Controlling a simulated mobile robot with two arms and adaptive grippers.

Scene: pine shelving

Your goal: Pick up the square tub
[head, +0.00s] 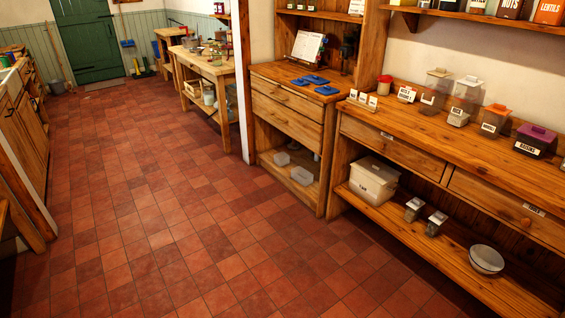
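I cannot tell for certain which container is the square tub. A large whitish lidded box (373,180) with a label sits on the lower shelf. Two small clear tubs (302,175) lie low in the middle unit. Neither of my grippers is in view.
The lower shelf (408,228) also holds two small clear canisters (436,223) and a stack of bowls (486,259). Blue cloths (312,80) lie on the middle unit. A white post (242,85) stands left of it. The tiled floor (150,220) is clear.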

